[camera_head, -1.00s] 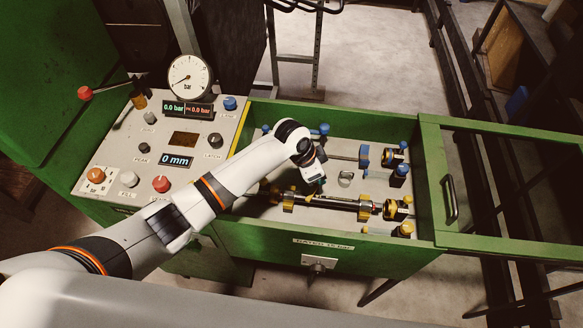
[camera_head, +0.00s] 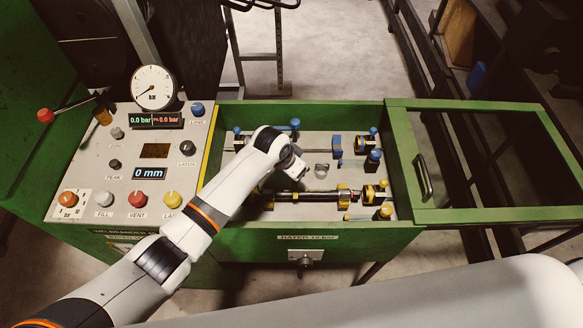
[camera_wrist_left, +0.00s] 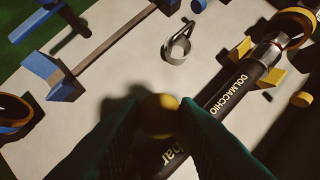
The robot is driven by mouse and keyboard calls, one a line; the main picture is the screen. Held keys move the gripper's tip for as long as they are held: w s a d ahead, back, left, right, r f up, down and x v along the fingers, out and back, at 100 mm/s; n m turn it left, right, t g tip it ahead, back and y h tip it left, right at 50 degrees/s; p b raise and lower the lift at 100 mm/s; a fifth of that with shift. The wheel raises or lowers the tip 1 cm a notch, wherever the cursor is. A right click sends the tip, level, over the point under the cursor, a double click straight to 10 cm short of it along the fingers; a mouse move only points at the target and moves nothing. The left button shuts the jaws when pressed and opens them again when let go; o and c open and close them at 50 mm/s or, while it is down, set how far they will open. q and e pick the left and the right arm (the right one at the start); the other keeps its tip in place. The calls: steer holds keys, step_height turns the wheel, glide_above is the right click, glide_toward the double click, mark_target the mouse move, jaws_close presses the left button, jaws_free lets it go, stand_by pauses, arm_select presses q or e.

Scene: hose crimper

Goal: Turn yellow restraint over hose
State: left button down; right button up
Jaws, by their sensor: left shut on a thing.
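The dark hose (camera_head: 312,196) with white lettering lies in the green tray; in the left wrist view the hose (camera_wrist_left: 232,96) runs diagonally. A yellow bracket (camera_head: 344,194) sits around its right part; in the wrist view the bracket's yellow sides (camera_wrist_left: 272,77) show on both sides of the hose. My left gripper (camera_wrist_left: 158,118) is shut on a round yellow knob (camera_wrist_left: 160,103) beside the hose's near part. The knob's lower part and what it joins are hidden by the fingers. In the head view my arm hides the hose's left end. My right gripper is not in view.
A loose metal ring clamp (camera_head: 321,170) lies behind the hose. Blue holders (camera_head: 336,147) and blue knobs stand at the back. A yellow post (camera_head: 385,211) stands at the front right. The control panel (camera_head: 130,165) is left and an open green frame lid (camera_head: 480,215) is right.

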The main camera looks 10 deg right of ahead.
arm_select(q)
steer(key=c, duration=1.1)
jaws_free()
steer(key=b+v, duration=0.1)
steer(key=v, duration=1.1)
steer(key=shift+b, duration=0.3)
